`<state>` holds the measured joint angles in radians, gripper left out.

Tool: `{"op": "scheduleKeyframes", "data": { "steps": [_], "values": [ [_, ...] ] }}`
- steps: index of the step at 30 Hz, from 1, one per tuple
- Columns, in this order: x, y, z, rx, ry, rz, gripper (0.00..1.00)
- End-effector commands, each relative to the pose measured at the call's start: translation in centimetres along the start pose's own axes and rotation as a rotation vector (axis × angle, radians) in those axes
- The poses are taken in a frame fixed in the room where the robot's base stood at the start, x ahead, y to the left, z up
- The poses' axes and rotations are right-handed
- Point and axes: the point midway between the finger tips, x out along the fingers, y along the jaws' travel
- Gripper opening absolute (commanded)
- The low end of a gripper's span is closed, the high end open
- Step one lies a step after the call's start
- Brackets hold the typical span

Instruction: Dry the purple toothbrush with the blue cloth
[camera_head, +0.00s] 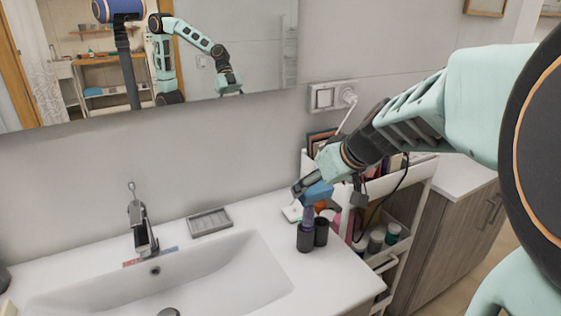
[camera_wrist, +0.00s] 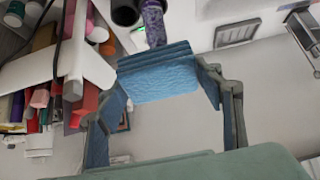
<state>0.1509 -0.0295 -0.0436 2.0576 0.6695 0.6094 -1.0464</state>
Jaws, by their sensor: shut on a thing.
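My gripper (camera_head: 310,184) is shut on the blue cloth (camera_head: 319,192) above the right end of the washbasin counter. In the wrist view the folded cloth (camera_wrist: 160,82) spans between the two fingers of my gripper (camera_wrist: 162,68). The purple toothbrush (camera_head: 308,216) stands in a dark cup (camera_head: 305,240), just below the cloth. In the wrist view the speckled purple toothbrush (camera_wrist: 153,24) meets the cloth's upper edge; its far end is hidden behind the cloth. I cannot tell whether cloth and toothbrush touch.
A second dark cup (camera_head: 321,231) stands beside the first. A grey soap dish (camera_head: 209,222) and a faucet (camera_head: 140,225) are to the left, by the basin (camera_head: 215,277). A white cart (camera_head: 415,180) with bottles stands close on the right. A mirror hangs behind.

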Motion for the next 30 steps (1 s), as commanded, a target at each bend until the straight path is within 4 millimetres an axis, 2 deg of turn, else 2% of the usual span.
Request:
{"op": "scheduleKeyframes", "data": {
  "steps": [2, 18, 30],
  "values": [
    [0.2, 0.3, 0.2, 0.000, -0.001, 0.001, 0.41],
    [0.2, -2.1, 0.2, 0.000, -0.001, 0.000, 0.41],
    [0.1, -0.2, 0.1, 0.001, -0.001, 0.002, 0.41]
  ]
}}
